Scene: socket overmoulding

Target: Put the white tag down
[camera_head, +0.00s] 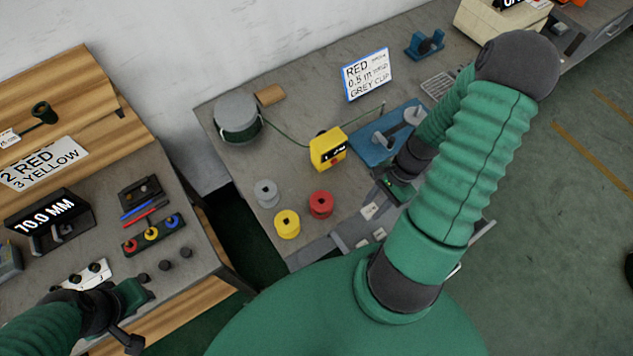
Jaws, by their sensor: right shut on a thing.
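My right gripper (381,184) is low over the right bench, near the grey strip at its front edge. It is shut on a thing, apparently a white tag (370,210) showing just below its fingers. My arm covers part of the grip, and I cannot tell whether the tag touches the surface. Other small white tags (380,233) lie on the grey strip just below. My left gripper (139,315) is at the front of the left bench, and its jaw opening is unclear.
Yellow (287,224), red (320,204) and grey (266,193) spools stand left of the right gripper. A yellow device (328,149), a blue fixture (378,142) and a cable reel (238,117) are behind. A dark gap separates the two benches.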

